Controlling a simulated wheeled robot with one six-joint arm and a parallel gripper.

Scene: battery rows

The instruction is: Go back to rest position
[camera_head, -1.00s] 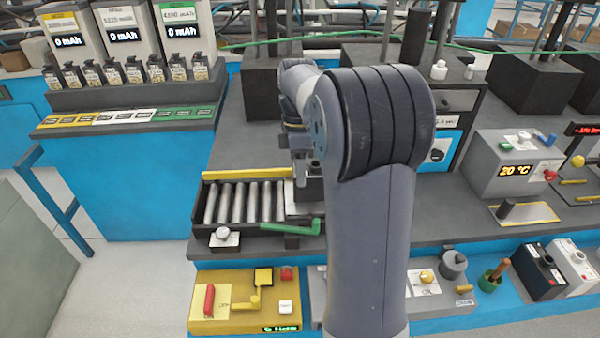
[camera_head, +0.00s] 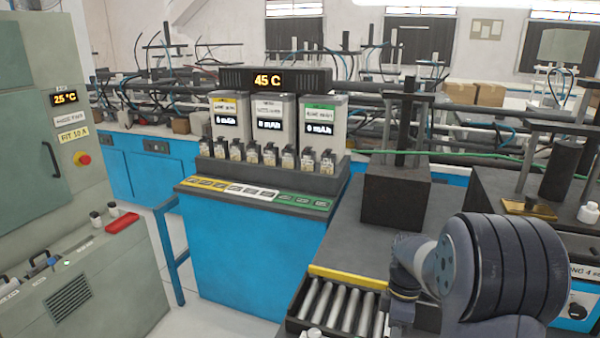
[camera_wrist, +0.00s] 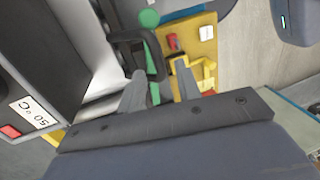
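My arm (camera_head: 510,270) shows at the lower right of the head view, folded over the roller conveyor's right end. My gripper is at the bottom of that arm, and its fingers cannot be made out there. In the wrist view my gripper (camera_wrist: 160,78) has two grey fingers standing apart, with no object visibly held between them.
The roller conveyor (camera_head: 345,273) with its yellow edge lies left of my arm. A dark press block (camera_head: 395,195) stands behind it. A blue battery bench (camera_head: 245,255) stands at centre, and a grey-green cabinet (camera_head: 60,195) at left. Floor shows between them.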

